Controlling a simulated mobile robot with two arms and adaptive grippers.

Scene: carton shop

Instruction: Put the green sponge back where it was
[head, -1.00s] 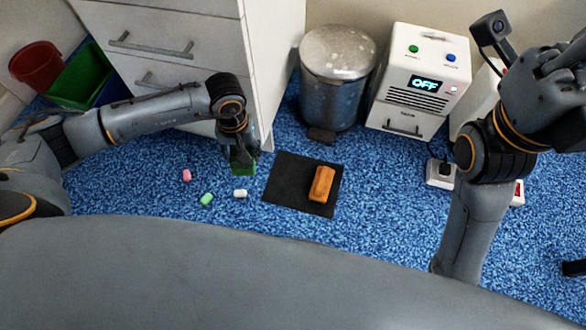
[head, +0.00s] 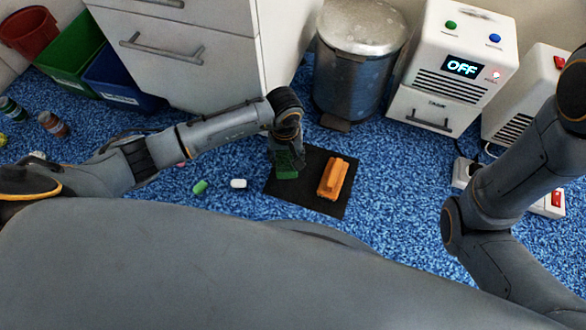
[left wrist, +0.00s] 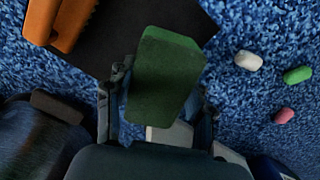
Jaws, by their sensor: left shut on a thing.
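My left gripper (head: 286,158) is shut on the green sponge (head: 285,170), a dark green block. In the head view the sponge shows against the upper left part of the black mat (head: 310,200). I cannot tell whether it touches the mat. In the left wrist view the sponge (left wrist: 166,75) sits between the two fingers (left wrist: 163,105) and covers part of the mat (left wrist: 112,40). An orange block (head: 334,178) lies on the right part of the mat. My right arm reaches out of the head view at the right, and its gripper is not shown.
A metal bin (head: 358,65) and a white device reading OFF (head: 455,65) stand behind the mat. White drawers (head: 190,45) stand at the back left. Small green (head: 200,187) and white (head: 238,183) pieces lie left of the mat. Blue carpet in front is clear.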

